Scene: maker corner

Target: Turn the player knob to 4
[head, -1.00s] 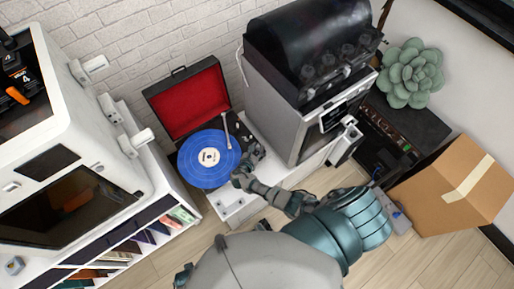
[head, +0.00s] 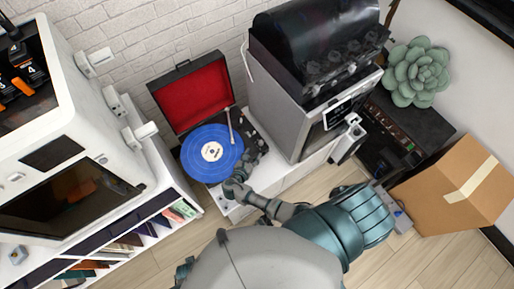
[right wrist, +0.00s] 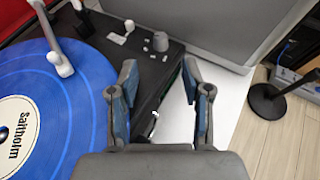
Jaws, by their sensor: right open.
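The record player (head: 183,128) stands open on a white cabinet, with a red-lined lid and a blue record (head: 212,153). In the right wrist view, a round grey knob (right wrist: 160,41) stands on the player's black deck (right wrist: 140,58), near small white controls (right wrist: 117,38). I cannot read any number by the knob. My right gripper (head: 259,150) is over the player's right front edge. In the right wrist view the gripper (right wrist: 160,68) is open and empty; the knob shows beyond the fingertips, between them and apart from them. My left gripper is not in view.
The white record label (right wrist: 14,125) and tonearm (right wrist: 58,55) are left of my right gripper. A grey machine (head: 285,105) with a dark hood stands close right of the player. A cardboard box (head: 455,185) is further right. White cabinet top lies below the right finger.

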